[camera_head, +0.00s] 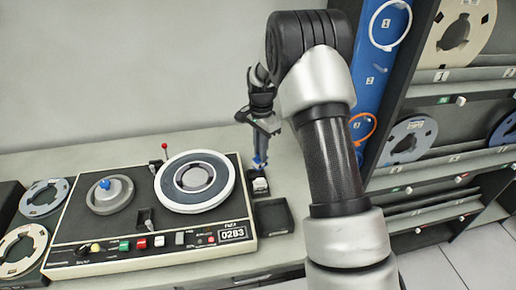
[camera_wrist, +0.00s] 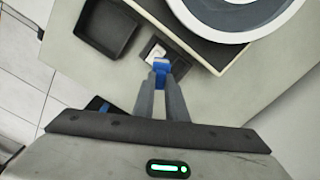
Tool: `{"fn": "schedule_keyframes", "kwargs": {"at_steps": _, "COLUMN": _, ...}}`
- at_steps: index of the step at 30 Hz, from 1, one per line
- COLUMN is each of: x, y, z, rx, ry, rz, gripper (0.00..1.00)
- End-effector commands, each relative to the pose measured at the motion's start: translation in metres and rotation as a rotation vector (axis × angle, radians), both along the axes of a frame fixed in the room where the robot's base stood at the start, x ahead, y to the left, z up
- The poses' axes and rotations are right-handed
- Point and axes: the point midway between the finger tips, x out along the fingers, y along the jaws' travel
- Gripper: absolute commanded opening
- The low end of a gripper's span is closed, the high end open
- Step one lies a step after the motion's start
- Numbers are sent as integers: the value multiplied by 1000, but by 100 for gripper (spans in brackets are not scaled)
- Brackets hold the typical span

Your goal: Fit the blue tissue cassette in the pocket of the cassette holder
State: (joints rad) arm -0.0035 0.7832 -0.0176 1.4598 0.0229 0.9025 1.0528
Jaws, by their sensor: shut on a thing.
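My gripper (camera_head: 259,157) points down and is shut on the small blue tissue cassette (camera_head: 257,164). In the wrist view, the cassette (camera_wrist: 161,65) sits between the two grey fingertips (camera_wrist: 161,76). A small dark holder with a whitish top (camera_head: 260,185) stands on the counter just below the cassette. In the wrist view, this holder (camera_wrist: 152,45) lies just past the cassette, which covers part of it. I cannot tell whether the cassette touches the holder, and its pocket is not clear.
An empty black tray (camera_head: 272,218) is close to the holder; it also shows in the wrist view (camera_wrist: 80,25). A tape-reel machine (camera_head: 130,255) stands left of the holder. A shelf rack with reels (camera_head: 440,125) is at right. A dark object with blue (camera_wrist: 97,103) shows beside my fingers.

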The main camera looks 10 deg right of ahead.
Motion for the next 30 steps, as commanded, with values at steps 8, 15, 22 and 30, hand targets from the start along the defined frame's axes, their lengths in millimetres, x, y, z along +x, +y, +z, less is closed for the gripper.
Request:
{"fn": "schedule_keyframes", "kwargs": {"at_steps": 8, "x": 51, "y": 3, "z": -26, "rx": -7, "ry": -1, "rz": -446, "gripper": 0}}
{"fn": "schedule_keyframes", "kwargs": {"at_steps": 15, "x": 55, "y": 3, "z": -35, "rx": -7, "ry": -1, "rz": -499, "gripper": 0}}
{"fn": "schedule_keyframes", "kwargs": {"at_steps": 22, "x": 55, "y": 3, "z": -56, "rx": -7, "ry": 0, "rz": -496, "gripper": 0}}
{"fn": "schedule_keyframes", "kwargs": {"at_steps": 30, "x": 55, "y": 3, "z": -76, "rx": -8, "ry": -1, "rz": -495, "gripper": 0}}
